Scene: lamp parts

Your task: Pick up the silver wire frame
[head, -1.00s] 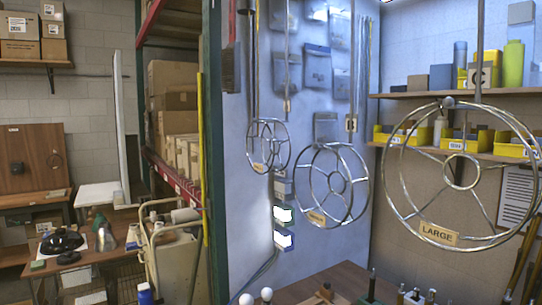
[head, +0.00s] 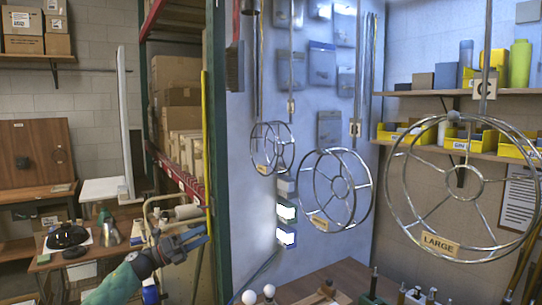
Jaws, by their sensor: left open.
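Three round silver wire frames with inner rings and spokes hang from rods. The small one (head: 262,169) is at the centre, the medium one (head: 319,223) hangs right of it and lower, and the large one (head: 440,244), tagged LARGE, is at the right. My left gripper (head: 206,236) comes in from the lower left, left of all three frames and apart from them in the picture. It is open, with nothing seen between its fingers. My right gripper is not in view.
A rack post (head: 217,120) stands behind my left gripper. Small round bulbs (head: 269,291) and other parts stand on the wooden table (head: 345,277) below the frames. A shelf with yellow bins (head: 470,136) is behind the large frame. A side bench (head: 35,262) is at the left.

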